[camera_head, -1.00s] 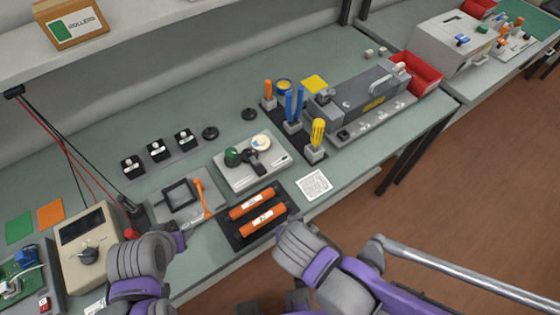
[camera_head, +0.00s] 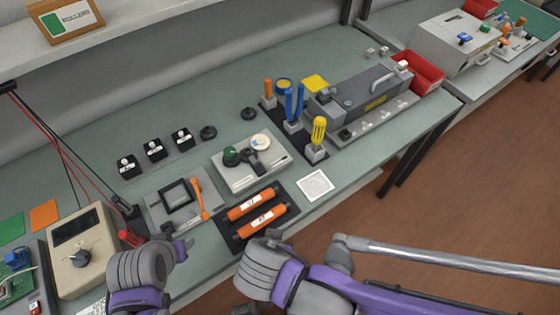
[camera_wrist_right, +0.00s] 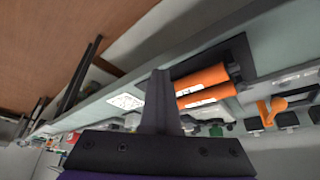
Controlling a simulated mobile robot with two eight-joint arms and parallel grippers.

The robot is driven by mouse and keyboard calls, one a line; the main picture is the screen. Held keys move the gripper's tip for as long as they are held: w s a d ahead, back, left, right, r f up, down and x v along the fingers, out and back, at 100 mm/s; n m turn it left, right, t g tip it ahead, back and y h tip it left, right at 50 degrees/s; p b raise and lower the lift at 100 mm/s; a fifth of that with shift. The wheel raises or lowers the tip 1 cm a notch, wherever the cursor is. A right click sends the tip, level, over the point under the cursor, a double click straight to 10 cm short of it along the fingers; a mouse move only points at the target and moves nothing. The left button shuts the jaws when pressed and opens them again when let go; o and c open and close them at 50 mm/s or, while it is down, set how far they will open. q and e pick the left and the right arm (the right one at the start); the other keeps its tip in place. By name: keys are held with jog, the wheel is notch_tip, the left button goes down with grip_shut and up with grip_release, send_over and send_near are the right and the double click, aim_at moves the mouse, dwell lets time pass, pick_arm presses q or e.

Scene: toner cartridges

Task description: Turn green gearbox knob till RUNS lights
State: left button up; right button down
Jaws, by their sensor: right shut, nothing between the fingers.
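The green knob (camera_head: 231,156) sits at the left of a light grey gearbox panel (camera_head: 236,183) in the middle of the bench. A dark crank-like part (camera_head: 254,163) and a cream disc (camera_head: 260,141) are beside it. I cannot make out a RUNS light. My right gripper is shut and empty in the right wrist view (camera_wrist_right: 161,78), apart from the knob. In the head view its fingers are mostly hidden by my right arm, at the bench's front edge. My left gripper (camera_head: 182,249) is near the front edge, left of the panel; its jaws are unclear.
Two orange cartridges (camera_head: 263,220) lie on a black tray (camera_head: 232,240) in front of the panel. A grey fixture with an orange lever (camera_head: 199,200) stands to the left. A yellow-handled tool (camera_head: 319,130) stands to the right. A beige meter (camera_head: 82,247) is at the left.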

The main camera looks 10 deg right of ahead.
pick_arm(q)
jog(key=shift+s+f+b, duration=0.15)
jog(key=shift+f+b, duration=0.4)
jog(key=shift+f, duration=0.15)
jog(key=shift+s+f+b, duration=0.15)
jog(key=shift+f+b, duration=0.4)
jog(key=shift+f, duration=0.15)
pick_arm(e)
jog(key=a, duration=0.1)
jog(key=s+a+m, duration=0.1)
jog(key=a, duration=0.1)
jog(key=s+a+m+h, duration=0.1)
jog(key=a, duration=0.1)
jog(key=c, duration=1.5)
grip_release()
jog(key=o, duration=1.1)
